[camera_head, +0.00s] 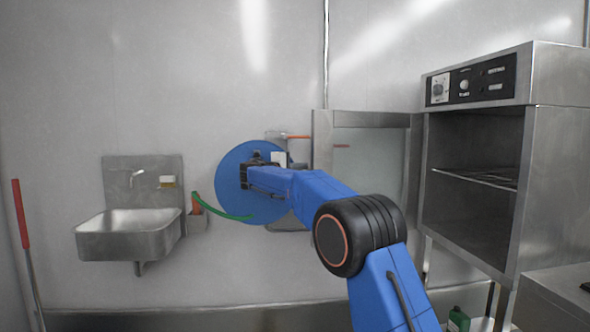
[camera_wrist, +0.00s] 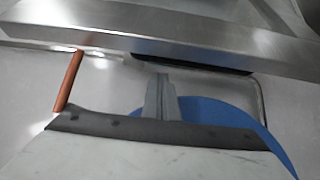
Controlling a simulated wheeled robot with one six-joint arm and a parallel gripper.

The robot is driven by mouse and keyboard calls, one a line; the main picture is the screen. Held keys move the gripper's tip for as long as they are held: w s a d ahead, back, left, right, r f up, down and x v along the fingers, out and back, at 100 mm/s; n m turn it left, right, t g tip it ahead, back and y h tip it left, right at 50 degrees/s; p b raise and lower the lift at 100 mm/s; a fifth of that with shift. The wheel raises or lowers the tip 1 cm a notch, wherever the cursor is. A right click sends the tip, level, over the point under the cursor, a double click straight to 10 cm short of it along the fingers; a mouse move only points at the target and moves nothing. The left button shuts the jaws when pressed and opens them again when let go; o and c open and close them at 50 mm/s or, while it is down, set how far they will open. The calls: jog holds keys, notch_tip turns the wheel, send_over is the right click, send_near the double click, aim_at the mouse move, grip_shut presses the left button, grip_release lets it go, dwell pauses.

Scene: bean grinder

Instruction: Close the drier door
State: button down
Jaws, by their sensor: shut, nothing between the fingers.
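The drier (camera_head: 530,170) stands at the right in the head view, its shelved front open and uncovered. Its metal-framed door (camera_head: 415,160) with a glass pane stands swung open to the left of the cabinet. My gripper (camera_head: 245,176) is left of the door, in front of a blue disc, apart from the door as far as I can see. In the wrist view my gripper (camera_wrist: 159,92) has its grey fingers together with nothing between them. A broad metal bar (camera_wrist: 200,48) crosses beyond the fingertips; it looks like the door frame, but I cannot tell for sure.
A round blue reel (camera_head: 228,180) with a green hose is at the wall. A steel sink (camera_head: 130,235) hangs at the left, with a red-handled pole (camera_head: 21,215) beside it. A metal counter (camera_head: 560,295) stands at the lower right.

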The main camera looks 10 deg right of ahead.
jog(key=shift+x, duration=2.2)
jog(key=shift+s, duration=0.1)
jog(key=shift+s+d, duration=0.1)
